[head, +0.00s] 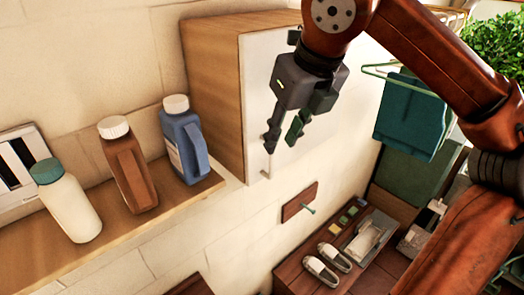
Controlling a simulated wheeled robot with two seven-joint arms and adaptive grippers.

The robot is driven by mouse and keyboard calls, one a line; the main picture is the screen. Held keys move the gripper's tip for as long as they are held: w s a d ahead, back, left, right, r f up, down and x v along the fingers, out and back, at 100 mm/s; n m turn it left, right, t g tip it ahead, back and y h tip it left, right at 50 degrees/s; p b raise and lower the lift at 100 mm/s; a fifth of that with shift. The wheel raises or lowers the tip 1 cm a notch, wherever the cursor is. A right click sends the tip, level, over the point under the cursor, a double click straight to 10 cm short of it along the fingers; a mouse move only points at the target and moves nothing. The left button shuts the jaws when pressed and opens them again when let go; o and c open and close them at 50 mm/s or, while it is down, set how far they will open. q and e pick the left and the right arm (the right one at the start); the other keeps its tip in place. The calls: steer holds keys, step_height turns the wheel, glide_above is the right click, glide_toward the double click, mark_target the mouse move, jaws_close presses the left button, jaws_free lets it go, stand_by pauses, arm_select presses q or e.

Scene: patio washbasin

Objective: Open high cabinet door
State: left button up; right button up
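The high cabinet (212,85) is a wooden box on the wall with a white front door (258,80). The door looks closed. A thin, light vertical handle (267,166) shows near the door's lower edge. My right gripper (282,146) hangs in front of the door, fingers pointing down. Its two fingers are apart with nothing seen between them. The nearer-left fingertip is just above the handle and overlaps its top in the picture; I cannot tell if they touch. My arm and gripper hide much of the door's upper right. My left gripper is not in view.
A wooden shelf (140,232) left of the cabinet holds a white bottle (68,205), a brown bottle (130,172) and a blue jug (184,146). Below are a wall hook (300,202) and a bench with white shoes (320,270). A teal towel (412,118) hangs at right.

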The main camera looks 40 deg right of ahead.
mark_target(273, 155)
steer(key=p+x, duration=0.1)
steer(key=x, duration=0.5)
steer(key=shift+w+a+f, duration=0.1)
steer(key=shift+w+f, duration=0.2)
steer(key=shift+w, duration=0.05)
steer(key=shift+w+f, duration=0.15)
steer(key=shift+f, duration=0.2)
steer(key=shift+w+f, duration=0.1)
steer(key=shift+f, duration=0.15)
steer(key=shift+c, duration=1.4)
steer(key=c, duration=0.3)
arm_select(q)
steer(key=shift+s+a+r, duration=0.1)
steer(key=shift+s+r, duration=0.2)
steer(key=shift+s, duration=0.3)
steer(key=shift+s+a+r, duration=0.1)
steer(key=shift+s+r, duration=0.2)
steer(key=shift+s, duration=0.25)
arm_select(e)
jaws_close()
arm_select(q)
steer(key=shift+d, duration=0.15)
